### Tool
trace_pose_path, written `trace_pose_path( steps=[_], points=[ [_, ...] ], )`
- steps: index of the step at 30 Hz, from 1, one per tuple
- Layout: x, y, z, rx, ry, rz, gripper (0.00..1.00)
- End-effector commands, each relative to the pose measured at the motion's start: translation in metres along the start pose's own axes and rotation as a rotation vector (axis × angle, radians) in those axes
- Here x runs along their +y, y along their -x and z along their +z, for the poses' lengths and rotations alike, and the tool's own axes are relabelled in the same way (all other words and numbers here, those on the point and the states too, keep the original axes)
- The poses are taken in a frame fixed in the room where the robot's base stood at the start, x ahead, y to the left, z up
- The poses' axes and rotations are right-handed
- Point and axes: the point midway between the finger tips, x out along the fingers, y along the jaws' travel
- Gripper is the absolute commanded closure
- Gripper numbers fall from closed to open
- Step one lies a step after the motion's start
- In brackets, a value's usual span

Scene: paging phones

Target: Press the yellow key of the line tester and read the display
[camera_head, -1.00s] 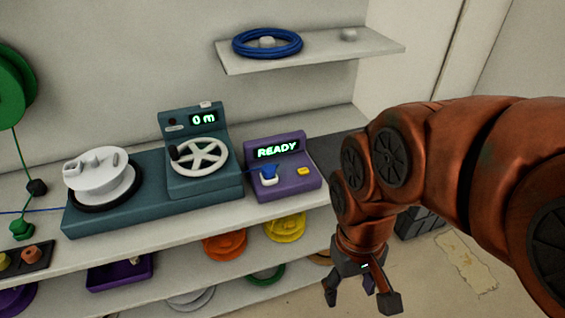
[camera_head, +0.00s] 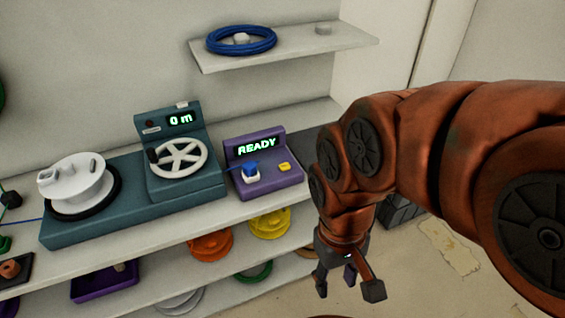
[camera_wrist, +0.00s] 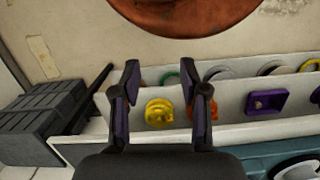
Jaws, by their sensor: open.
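The line tester (camera_head: 262,172) is a purple box on the shelf, right of the teal measuring machine. Its display (camera_head: 256,147) reads "READY" in green letters. The yellow key (camera_head: 284,167) is on its sloping front, right of a white socket with a blue plug (camera_head: 250,171). My gripper (camera_head: 348,285) is open and empty, pointing down in front of the shelf, lower and to the right of the tester. In the wrist view the open fingers (camera_wrist: 164,85) are over the lower shelf and floor; the tester and its key do not show there.
The teal machine (camera_head: 130,205) with a white reel and crank wheel shows "0 m". An upper shelf (camera_head: 290,50) holds a blue cable coil (camera_head: 241,40). Yellow (camera_head: 269,224) and orange (camera_head: 211,244) spools lie on the lower shelf. A dark grey box (camera_wrist: 38,115) stands beside the shelves.

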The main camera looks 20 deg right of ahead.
Motion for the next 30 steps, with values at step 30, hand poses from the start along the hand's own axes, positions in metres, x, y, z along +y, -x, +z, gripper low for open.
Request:
trace_pose_path(
  steps=[30],
  points=[
    [0.0,0.0,0.0,0.0,0.0,0.0,1.0]
  ],
)
